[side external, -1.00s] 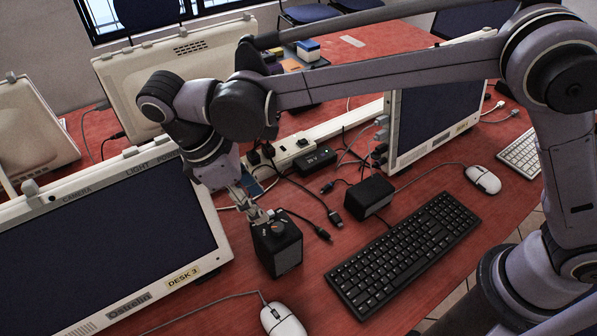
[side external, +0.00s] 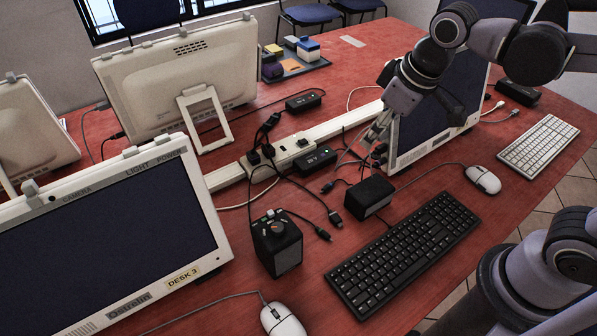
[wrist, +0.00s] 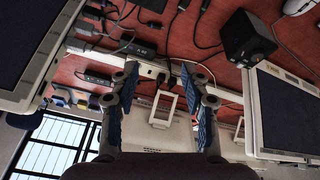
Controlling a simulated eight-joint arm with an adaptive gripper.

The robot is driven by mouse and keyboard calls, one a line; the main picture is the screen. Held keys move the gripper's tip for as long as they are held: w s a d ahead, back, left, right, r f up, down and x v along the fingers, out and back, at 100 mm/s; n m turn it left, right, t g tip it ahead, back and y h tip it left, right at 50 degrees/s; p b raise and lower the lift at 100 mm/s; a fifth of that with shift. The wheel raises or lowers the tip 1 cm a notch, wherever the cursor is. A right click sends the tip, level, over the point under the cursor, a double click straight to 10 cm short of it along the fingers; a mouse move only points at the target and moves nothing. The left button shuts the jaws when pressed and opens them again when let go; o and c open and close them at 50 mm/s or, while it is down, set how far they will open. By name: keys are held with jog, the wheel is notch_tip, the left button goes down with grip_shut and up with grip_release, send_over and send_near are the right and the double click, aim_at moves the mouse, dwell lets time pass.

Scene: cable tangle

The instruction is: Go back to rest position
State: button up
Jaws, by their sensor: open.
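My gripper (side external: 378,134) is raised above the red desk (side external: 345,252), in front of the right-hand monitor (side external: 450,118) in the side view. In the wrist view its two blue-padded fingers (wrist: 163,105) stand apart with nothing held between them. The small black box with an orange mark on top (side external: 277,243) stands upright on the desk between the left monitor and the keyboard, clear of my gripper. My gripper appears close to the cables by the right monitor, but I cannot tell the exact gap.
A white power strip (side external: 292,146) with tangled cables runs across the desk. A black speaker-like box (side external: 370,196), a keyboard (side external: 405,250) and a mouse (side external: 482,179) lie in front. The DESK 3 monitor (side external: 110,240) stands at left. Bare desk shows at the far back.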

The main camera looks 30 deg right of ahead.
jog(key=s+d+f+m+t, duration=0.3)
jog(key=s+d+m, duration=0.1)
jog(key=d, duration=0.3)
jog(key=shift+s, duration=0.15)
jog(key=shift+a, duration=0.1)
dwell(0.5)
